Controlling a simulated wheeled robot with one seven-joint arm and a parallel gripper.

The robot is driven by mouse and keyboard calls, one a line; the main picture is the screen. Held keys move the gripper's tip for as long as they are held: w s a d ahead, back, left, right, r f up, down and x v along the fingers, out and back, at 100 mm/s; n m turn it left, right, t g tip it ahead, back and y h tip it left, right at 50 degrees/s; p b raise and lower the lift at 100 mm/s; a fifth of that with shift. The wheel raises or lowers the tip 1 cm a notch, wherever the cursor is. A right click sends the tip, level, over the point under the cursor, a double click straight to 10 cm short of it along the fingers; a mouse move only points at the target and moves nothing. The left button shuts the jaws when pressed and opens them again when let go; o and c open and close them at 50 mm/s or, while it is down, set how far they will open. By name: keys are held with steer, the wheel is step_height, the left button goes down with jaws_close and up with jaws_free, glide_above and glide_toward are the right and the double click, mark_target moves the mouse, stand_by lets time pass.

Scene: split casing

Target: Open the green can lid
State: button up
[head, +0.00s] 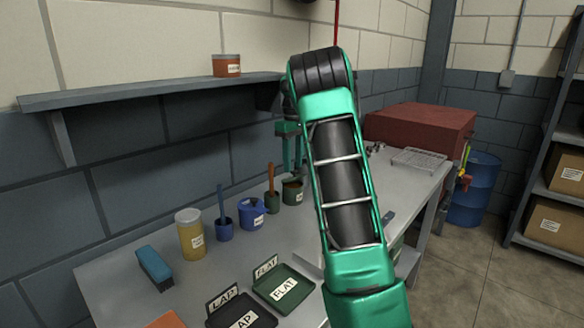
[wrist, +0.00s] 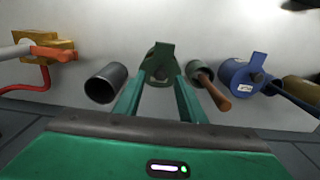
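The green can (head: 292,193) stands on the bench near the wall, with a pale label on its front. In the wrist view its green top (wrist: 161,52) shows a raised tab and a dark round part in the middle. I cannot tell how firmly the lid sits. My gripper (head: 293,168) points down above the can. In the wrist view my gripper (wrist: 158,82) has its two green fingers apart, one on each side of the can's top, with nothing clearly held. Contact with the lid cannot be made out.
A green cup with a brown-handled brush (head: 271,203) stands close beside the can. A dark open cup (wrist: 105,83) is on the other side. A shelf (head: 150,92) overhangs the bench.

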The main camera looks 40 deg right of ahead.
steer(key=shift+f, duration=0.75)
jaws_close()
steer(key=shift+w+a+r, duration=0.2)
steer(key=shift+w+r, duration=0.15)
steer(key=shift+w, duration=0.2)
steer(key=shift+w+r, duration=0.15)
steer(key=shift+w, duration=0.35)
steer(key=shift+d, duration=0.15)
jaws_free()
steer(key=shift+w, duration=0.1)
